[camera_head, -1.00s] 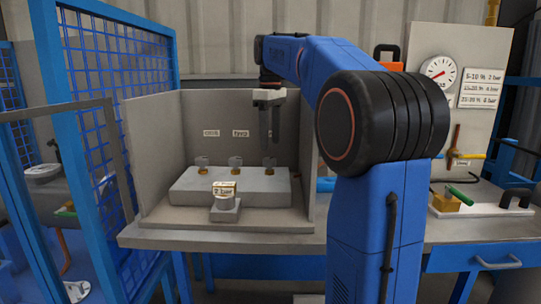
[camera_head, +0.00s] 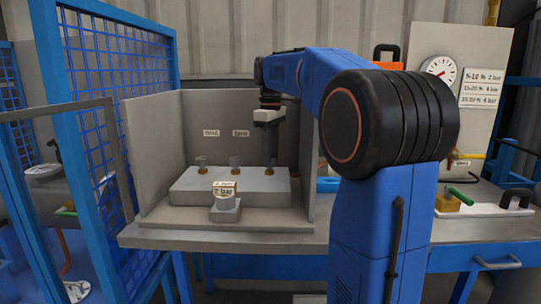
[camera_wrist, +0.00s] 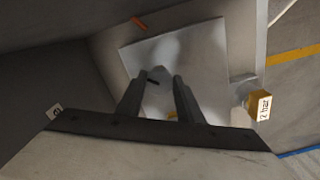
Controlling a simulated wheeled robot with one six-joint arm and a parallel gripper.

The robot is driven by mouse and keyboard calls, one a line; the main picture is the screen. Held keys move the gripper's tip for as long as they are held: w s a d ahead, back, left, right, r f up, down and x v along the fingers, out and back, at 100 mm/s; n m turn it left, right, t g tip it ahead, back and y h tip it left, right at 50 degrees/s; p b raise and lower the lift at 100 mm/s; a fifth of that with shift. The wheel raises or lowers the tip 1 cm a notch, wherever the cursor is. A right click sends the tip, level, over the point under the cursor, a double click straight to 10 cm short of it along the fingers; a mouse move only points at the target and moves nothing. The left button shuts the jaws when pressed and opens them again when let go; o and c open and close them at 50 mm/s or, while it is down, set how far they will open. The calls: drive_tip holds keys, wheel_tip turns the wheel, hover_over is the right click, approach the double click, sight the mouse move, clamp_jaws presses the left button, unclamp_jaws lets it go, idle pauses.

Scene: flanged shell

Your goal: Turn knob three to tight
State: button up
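Three small knobs with brass stems stand in a row on a grey block (camera_head: 190,188) in the head view: a left knob (camera_head: 202,162), a middle knob (camera_head: 235,162) and a right knob (camera_head: 270,171). My gripper (camera_head: 273,158) points down directly over the right knob, its fingers hiding most of that knob's top. In the wrist view, my gripper (camera_wrist: 159,79) has its two fingers apart, with a visible gap. A small grey shape with a dark mark shows by the tips; I cannot tell whether the fingers touch it.
A "2 bar" block (camera_head: 225,188) stands in front of the grey block; it also shows in the wrist view (camera_wrist: 261,106). Grey booth walls (camera_head: 155,150) enclose the back and sides. A gauge panel (camera_head: 440,68) stands right.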

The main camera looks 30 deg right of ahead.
idle(0.3)
drive_tip(key=m, duration=0.4)
drive_tip(key=shift+m, duration=0.4)
drive_tip(key=m, duration=0.5)
drive_tip(key=shift+a, duration=0.1)
idle(0.4)
drive_tip(key=o, duration=1.1)
drive_tip(key=shift+c, duration=0.2)
wheel_tip(320, 180, up, 17)
drive_tip(key=shift+r, duration=0.2)
